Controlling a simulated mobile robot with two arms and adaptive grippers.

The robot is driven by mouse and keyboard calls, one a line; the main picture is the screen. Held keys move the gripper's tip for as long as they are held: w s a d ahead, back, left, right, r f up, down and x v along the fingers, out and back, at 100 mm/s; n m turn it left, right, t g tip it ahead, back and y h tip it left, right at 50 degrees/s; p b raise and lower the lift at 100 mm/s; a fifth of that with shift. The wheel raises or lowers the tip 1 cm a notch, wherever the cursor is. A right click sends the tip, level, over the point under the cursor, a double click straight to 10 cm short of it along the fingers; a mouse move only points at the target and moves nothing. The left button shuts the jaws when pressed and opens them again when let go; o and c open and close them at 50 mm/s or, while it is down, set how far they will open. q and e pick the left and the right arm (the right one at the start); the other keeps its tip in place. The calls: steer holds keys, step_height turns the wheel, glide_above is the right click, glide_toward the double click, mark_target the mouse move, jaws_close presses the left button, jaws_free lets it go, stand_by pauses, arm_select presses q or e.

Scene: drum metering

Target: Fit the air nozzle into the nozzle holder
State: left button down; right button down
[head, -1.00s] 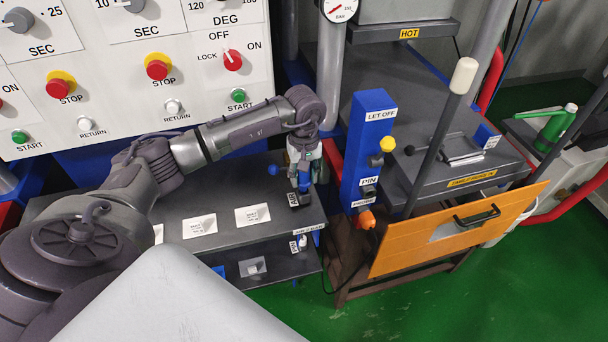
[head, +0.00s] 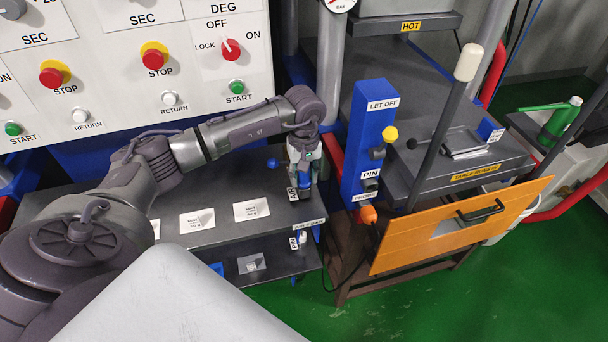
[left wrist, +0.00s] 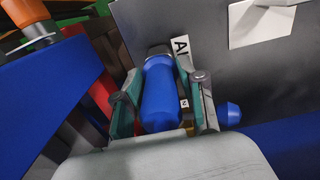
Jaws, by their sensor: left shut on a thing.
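My left gripper (head: 303,178) is shut on the blue air nozzle at the right end of the grey shelf. In the left wrist view the nozzle (left wrist: 161,95) is a rounded blue body between the two fingers (left wrist: 160,112), with a dark cap at its far end. A white label starting "AI" (left wrist: 181,48) lies just beyond that end. It also shows beside the gripper in the head view (head: 292,193). I cannot make out the nozzle holder; the gripper and nozzle cover that spot, so whether they touch it is unclear. My right gripper is out of view.
A blue post (head: 362,140) with a yellow knob and an orange probe (head: 368,214) stands close right of the gripper. The shelf (head: 225,190) carries white cards (head: 251,209). An orange panel (head: 455,228) is further right.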

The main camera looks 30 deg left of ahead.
arm_select(q)
steer(key=shift+f+b, duration=0.3)
steer(key=shift+f, duration=0.1)
steer(key=c, duration=0.6)
jaws_free()
steer(key=shift+r, duration=6.1)
